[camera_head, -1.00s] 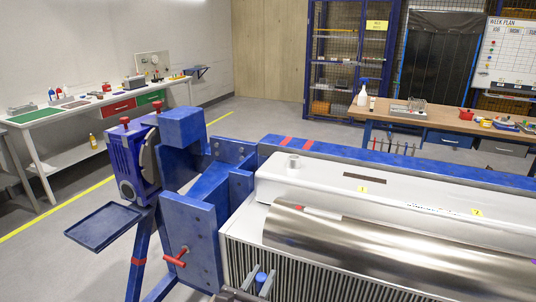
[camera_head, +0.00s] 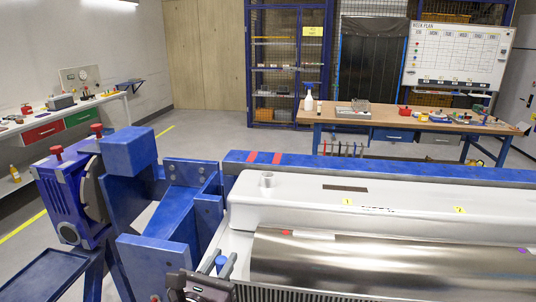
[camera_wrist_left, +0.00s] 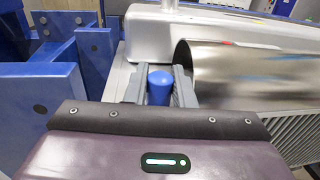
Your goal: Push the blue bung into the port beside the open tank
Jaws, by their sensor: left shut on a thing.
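The blue bung (camera_head: 221,262) is a small rounded plug near the bottom of the head view. My left gripper (camera_head: 219,266) is shut on it, with a grey finger on each side. In the left wrist view the bung (camera_wrist_left: 160,86) stands upright between the fingertips (camera_wrist_left: 159,92), its lower end hidden. A short grey upright tube (camera_head: 267,180) stands on the left end of the white housing (camera_head: 305,200), up and right of the bung and apart from it. I cannot tell whether this tube is the port. My right gripper is not in view.
A shiny metal cylinder (camera_head: 390,265) lies close to the right of the gripper. Blue frame plates (camera_head: 155,262) stand to its left. A blue rail (camera_head: 400,173) runs behind the housing, with a wooden workbench (camera_head: 400,122) farther back.

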